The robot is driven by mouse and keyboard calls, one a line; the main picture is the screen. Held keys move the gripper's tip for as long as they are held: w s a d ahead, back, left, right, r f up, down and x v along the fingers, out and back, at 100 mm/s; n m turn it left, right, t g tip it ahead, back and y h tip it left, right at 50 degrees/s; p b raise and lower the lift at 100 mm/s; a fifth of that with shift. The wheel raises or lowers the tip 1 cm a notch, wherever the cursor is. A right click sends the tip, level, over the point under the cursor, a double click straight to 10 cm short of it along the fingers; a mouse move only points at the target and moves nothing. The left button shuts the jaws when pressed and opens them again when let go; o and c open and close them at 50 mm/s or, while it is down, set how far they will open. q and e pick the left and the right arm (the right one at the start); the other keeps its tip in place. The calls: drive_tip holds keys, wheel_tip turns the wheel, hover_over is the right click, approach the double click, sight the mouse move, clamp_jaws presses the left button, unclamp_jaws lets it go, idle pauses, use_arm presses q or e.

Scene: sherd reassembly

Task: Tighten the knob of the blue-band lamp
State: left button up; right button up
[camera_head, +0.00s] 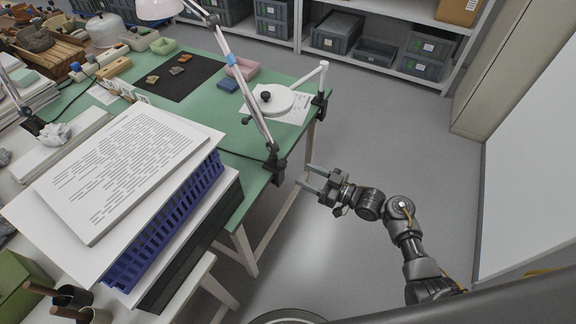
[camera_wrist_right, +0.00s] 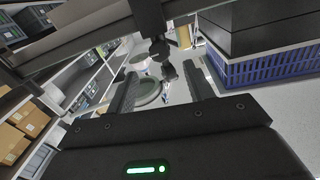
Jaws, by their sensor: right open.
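The blue-band lamp (camera_head: 231,60) stands at the table's right edge in the head view, with a pale arm, a blue band and a pale pink shade at the top. Its dark clamp (camera_head: 274,163) grips the edge. In the wrist view a dark clamp (camera_wrist_right: 158,45) hangs from an edge, with a small dark knob-like end (camera_wrist_right: 168,71) seen between the fingers. My right gripper (camera_head: 304,177) is open and empty, just right of and slightly below the clamp, apart from it. Its fingers also show in the wrist view (camera_wrist_right: 160,78). My left gripper is out of view.
The green table (camera_head: 225,145) holds a dark mat (camera_head: 180,78) with sherds. A second clamp-on white arm (camera_head: 322,80) stands at the far right corner. A blue crate (camera_head: 170,225) under paper is left of the gripper. Open floor (camera_head: 375,120) lies right.

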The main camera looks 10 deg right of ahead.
sight(285, 166)
drive_tip(key=x, duration=0.7)
drive_tip(key=shift+w+a, duration=0.2)
drive_tip(key=shift+a, duration=0.05)
